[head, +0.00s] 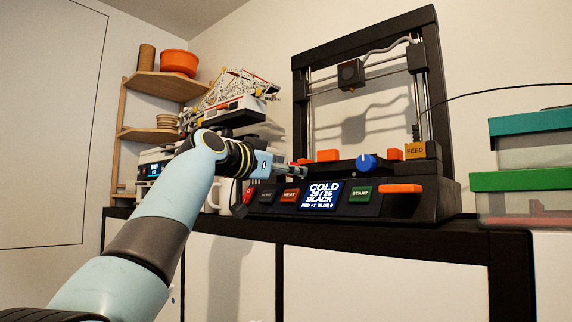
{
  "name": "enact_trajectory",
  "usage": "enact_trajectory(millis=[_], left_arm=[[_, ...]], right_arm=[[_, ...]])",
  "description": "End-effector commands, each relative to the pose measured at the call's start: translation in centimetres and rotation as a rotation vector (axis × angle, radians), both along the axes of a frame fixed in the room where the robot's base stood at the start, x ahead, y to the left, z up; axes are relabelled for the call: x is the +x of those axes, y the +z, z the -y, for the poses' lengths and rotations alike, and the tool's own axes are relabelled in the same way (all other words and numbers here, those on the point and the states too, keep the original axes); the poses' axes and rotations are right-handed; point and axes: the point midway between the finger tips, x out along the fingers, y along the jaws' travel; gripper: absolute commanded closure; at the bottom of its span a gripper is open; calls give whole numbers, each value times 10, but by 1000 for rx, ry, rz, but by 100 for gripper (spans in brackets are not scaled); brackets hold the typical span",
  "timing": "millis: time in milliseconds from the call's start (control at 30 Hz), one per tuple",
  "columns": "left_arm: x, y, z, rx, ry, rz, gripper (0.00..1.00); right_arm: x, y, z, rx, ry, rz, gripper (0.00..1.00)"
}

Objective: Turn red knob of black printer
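The black printer (440,196) stands on a dark-topped cabinet. A small red part, which looks like the red knob (249,196), shows at the left end of the front panel, just below my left wrist and partly hidden. My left gripper (298,171) reaches in from the left, above the panel's left half and pointing right. It is seen side-on, small, and its finger gap is unclear. I cannot tell whether it touches the printer. My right gripper is not in view.
Stacked boxes (520,181) stand at the right. A white mug (212,198) and wooden shelves (163,86) are at the left.

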Motion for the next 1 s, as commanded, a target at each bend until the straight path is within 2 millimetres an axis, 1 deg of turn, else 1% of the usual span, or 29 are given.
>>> enact_trajectory(millis=[167,500,567,600,767,1000], left_arm=[[0,-1,0,0,0,0,45],[0,-1,0,-1,0,-1,90],[0,-1,0,-1,0,-1,98],[0,-1,0,-1,0,-1,100],[0,-2,0,-61,0,-44,100],[0,0,-1,-266,0,-193,100]], right_arm=[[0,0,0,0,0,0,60],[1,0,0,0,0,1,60],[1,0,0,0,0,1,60],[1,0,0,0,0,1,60],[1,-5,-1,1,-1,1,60],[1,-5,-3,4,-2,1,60]])
